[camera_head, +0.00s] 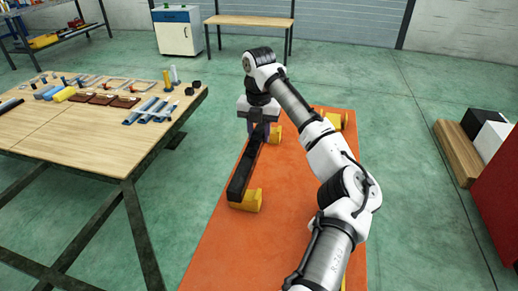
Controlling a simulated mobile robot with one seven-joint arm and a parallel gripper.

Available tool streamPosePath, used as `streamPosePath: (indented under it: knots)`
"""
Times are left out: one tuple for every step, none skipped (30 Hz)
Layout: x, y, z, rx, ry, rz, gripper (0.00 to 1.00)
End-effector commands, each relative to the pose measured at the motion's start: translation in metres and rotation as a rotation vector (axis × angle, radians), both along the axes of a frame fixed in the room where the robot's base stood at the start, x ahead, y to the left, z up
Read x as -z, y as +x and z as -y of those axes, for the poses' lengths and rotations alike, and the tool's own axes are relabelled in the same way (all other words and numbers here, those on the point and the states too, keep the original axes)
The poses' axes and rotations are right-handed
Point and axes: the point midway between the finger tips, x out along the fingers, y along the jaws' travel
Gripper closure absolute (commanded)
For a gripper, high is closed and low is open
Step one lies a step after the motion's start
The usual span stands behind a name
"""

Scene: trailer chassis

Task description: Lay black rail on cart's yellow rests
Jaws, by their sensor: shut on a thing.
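The black rail (245,172) runs lengthwise along the left side of the orange cart bed (285,222). Its near end is at a yellow rest (246,202) and its far end is by another yellow rest (275,135). I cannot tell whether it bears fully on them. My gripper (259,130) points down and is shut on the rail near its far end. The fingertips are partly hidden by the rail and the gripper body. Another yellow rest (334,120) shows at the far right of the cart, partly behind my arm.
A wooden table (72,136) with tools and parts stands left of the cart. A wooden block (458,152), black and white boxes (490,139) and a red cabinet (502,190) stand at the right. Green floor is clear between the cart and these things.

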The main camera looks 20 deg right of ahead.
Motion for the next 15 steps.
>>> streamPosePath:
  knots:
    - [0.004,-0.001,0.000,0.000,-0.001,0.002,1.00]
    - [0.007,0.000,0.000,0.000,-0.001,0.002,1.00]
    - [0.010,0.000,0.000,0.000,0.000,0.002,1.00]
    - [0.013,0.000,0.000,0.000,-0.001,0.003,1.00]
    - [0.014,0.000,0.000,0.000,-0.001,0.003,1.00]
    - [0.016,0.000,0.000,0.000,-0.001,0.003,1.00]
    - [0.017,0.000,0.000,0.000,-0.001,0.002,1.00]
    - [0.019,0.000,0.000,0.000,-0.001,0.002,1.00]
    - [0.022,0.000,0.000,0.000,-0.001,0.002,1.00]
    - [0.025,0.000,0.000,0.001,0.000,0.002,1.00]
    - [0.028,0.000,0.000,0.001,0.000,0.002,1.00]
    - [0.034,0.000,0.000,0.001,-0.001,0.001,1.00]
    - [0.038,0.000,0.000,0.001,0.000,0.000,1.00]
    - [0.043,0.000,0.000,0.002,0.000,0.001,1.00]
    - [0.049,0.000,0.000,0.001,0.000,0.000,1.00]
